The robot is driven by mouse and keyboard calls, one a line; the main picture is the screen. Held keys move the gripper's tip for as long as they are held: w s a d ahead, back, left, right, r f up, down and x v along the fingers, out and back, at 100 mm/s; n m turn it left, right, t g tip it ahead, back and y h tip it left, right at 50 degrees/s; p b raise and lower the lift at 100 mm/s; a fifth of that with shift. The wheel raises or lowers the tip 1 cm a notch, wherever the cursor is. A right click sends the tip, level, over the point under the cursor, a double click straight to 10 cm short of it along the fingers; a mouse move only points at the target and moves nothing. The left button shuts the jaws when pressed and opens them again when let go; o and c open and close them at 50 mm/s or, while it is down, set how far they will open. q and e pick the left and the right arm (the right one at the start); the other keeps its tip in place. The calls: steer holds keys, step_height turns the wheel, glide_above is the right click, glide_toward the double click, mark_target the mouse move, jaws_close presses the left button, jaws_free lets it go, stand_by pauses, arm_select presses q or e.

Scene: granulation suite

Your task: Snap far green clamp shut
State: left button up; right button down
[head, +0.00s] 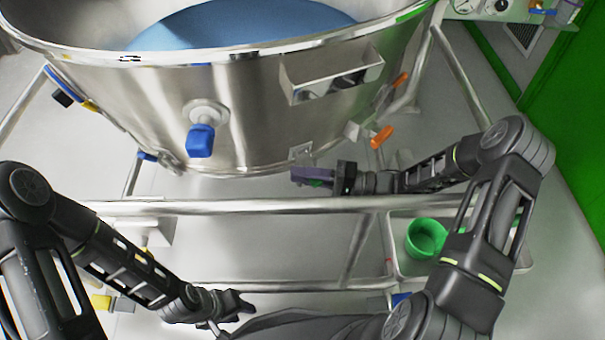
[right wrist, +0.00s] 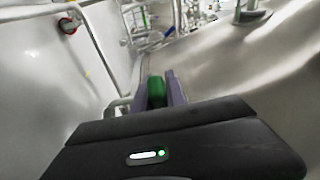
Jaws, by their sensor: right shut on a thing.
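The green clamp's handle (right wrist: 155,88) shows in the right wrist view between the two purple fingers of my right gripper (right wrist: 160,92). The gripper is shut on it. In the head view my right gripper (head: 314,177) is at the lower edge of the steel bowl (head: 255,125), just below a small bracket (head: 301,151). The fingers hide most of the clamp there, so its latch position cannot be told. My left gripper (head: 238,306) is low in the head view, below the front rail and away from the bowl. Its finger opening is too unclear to tell.
A steel rail (head: 240,207) runs across in front of the bowl. Blue (head: 200,140) and orange (head: 381,137) handles stick out from the bowl. A green cup (head: 426,238) stands in a tray at the right, behind my right arm. Floor shows below the rail.

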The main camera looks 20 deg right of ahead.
steer(key=m+h+p, duration=0.1)
steer(key=p, duration=0.2)
steer(key=r+m+g+p, duration=0.1)
steer(key=m+p, duration=0.1)
steer(key=p, duration=0.1)
steer(key=shift+r+h+p, duration=0.3)
steer(key=shift+h+p, duration=0.05)
steer(key=shift+h, duration=0.05)
steer(key=c, duration=1.4)
jaws_free()
steer(key=shift+o, duration=0.2)
steer(key=v, duration=0.7)
steer(key=shift+d, duration=0.35)
steer(key=shift+s+r, duration=0.15)
steer(key=shift+c, duration=0.2)
